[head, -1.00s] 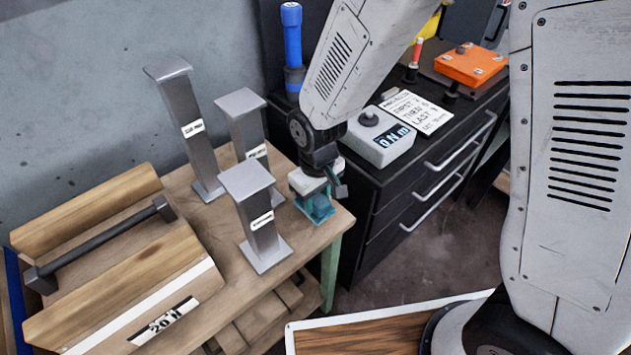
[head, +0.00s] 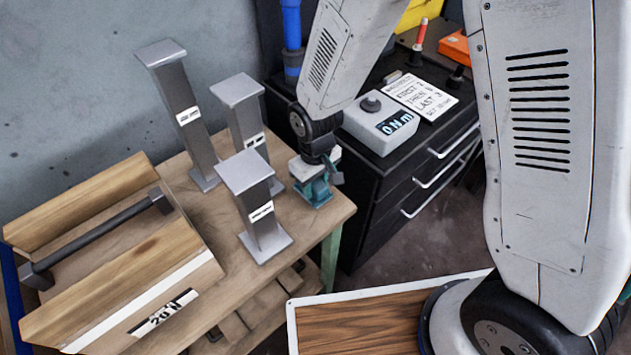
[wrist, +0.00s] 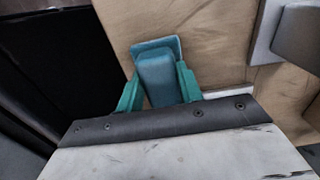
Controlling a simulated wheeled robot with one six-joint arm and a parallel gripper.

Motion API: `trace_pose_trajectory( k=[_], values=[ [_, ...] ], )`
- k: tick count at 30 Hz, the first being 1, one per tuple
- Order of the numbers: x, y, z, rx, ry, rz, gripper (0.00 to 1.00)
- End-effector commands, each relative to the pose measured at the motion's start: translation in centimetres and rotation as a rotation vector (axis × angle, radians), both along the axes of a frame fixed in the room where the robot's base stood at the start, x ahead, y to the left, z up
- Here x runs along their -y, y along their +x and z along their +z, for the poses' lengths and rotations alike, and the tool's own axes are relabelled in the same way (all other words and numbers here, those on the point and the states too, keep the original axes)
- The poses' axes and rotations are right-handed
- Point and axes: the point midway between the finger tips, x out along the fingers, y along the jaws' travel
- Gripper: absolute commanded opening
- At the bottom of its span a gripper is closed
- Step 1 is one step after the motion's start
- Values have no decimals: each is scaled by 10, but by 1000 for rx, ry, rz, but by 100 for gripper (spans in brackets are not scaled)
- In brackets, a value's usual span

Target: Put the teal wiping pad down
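The teal wiping pad (head: 318,200) is at the near right corner of the wooden bench (head: 335,212), low at the bench top; whether it touches the wood is unclear. In the wrist view the pad's blue-teal block (wrist: 158,78) sits between the two green fingers of my gripper (wrist: 159,88), which lie close against both sides with hardly any gap. In the head view my gripper (head: 313,182) points down over the pad and hides its upper part.
Several grey metal posts (head: 262,215) stand on the bench just left of my gripper. A wooden block with a dark bar handle (head: 95,240), marked 20 N, lies further left. A black drawer cabinet (head: 400,175) with a grey display box (head: 380,122) stands close right.

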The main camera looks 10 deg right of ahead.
Motion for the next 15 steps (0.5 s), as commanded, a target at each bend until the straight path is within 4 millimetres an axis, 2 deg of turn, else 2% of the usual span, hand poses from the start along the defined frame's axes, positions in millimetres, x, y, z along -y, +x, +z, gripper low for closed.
trace_pose_trajectory(
  k=[1,2,11,15],
  values=[
    [0,0,0,0,0,0,50],
    [0,0,0,0,0,0,58],
    [0,0,1,0,0,0,58],
    [0,1,13,2,2,0,58]
  ],
)
